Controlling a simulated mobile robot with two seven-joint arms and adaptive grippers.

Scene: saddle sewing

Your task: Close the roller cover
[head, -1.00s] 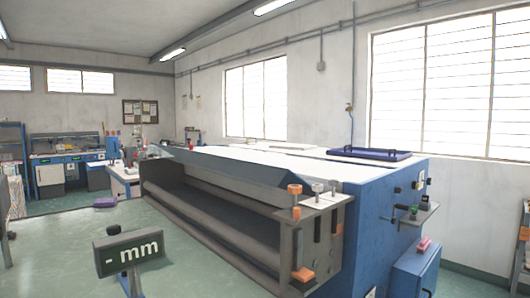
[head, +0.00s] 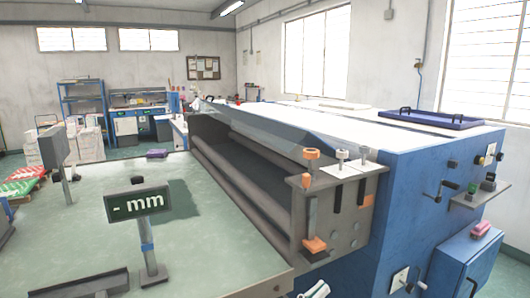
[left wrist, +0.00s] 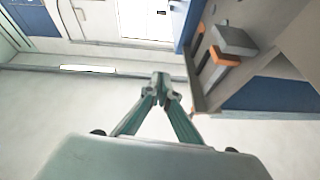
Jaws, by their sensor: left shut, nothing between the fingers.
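The roller cover (head: 262,130) is a long grey sloped panel along the top front of the big blue machine (head: 430,190). It stands raised, and the long dark rollers (head: 235,165) below it are exposed. A grey end bracket (head: 335,210) with orange and grey knobs closes the near end of the rollers. My left gripper (head: 315,290) shows only as a small pale piece at the bottom edge of the head view, below the bracket. In the left wrist view the left gripper (left wrist: 160,84) has its fingertips together, with nothing between them. My right gripper is not seen.
A green table (head: 90,220) lies left of the rollers, with a "- mm" display (head: 138,203) on a post. A blue tray (head: 430,118) lies on top.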

